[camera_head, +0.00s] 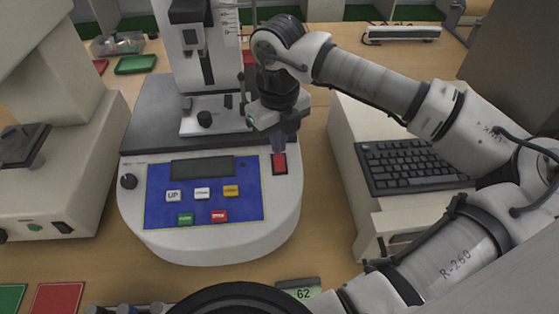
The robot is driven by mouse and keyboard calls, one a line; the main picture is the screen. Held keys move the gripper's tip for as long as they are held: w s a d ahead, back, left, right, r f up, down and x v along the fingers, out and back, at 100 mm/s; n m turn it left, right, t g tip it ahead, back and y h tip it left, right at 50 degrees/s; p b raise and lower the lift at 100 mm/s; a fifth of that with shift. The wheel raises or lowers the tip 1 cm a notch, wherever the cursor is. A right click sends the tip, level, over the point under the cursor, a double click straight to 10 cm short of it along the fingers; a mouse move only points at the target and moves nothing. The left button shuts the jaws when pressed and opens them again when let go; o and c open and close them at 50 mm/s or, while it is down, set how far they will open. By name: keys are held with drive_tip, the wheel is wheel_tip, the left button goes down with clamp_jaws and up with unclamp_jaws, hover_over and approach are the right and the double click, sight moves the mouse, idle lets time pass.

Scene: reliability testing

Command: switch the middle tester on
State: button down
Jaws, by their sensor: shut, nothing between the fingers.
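The middle tester (210,240) is a white machine with a rounded front and a blue control panel (160,212). The panel carries a dark display (203,168) and several coloured buttons, one marked "UP". The display looks dark. A red rocker switch (280,163) in a black frame sits to the right of the panel. My gripper (279,143) points down with its fingers together, just behind and above the switch. Its tip looks very close to the switch's upper end; I cannot tell whether they touch.
Another white machine (60,185) stands at the left. At the right is a white unit with a black keyboard (410,165), below my arm. A small display reading 62 (303,293) is at the front edge. Green (135,64) and red trays lie behind.

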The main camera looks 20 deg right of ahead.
drive_tip(key=shift+f+b, duration=0.85)
drive_tip(key=shift+f, duration=0.05)
drive_tip(key=shift+r, duration=0.1)
idle(0.3)
wheel_tip(320, 180, up, 7)
drive_tip(key=p, duration=0.3)
idle(0.5)
idle(0.4)
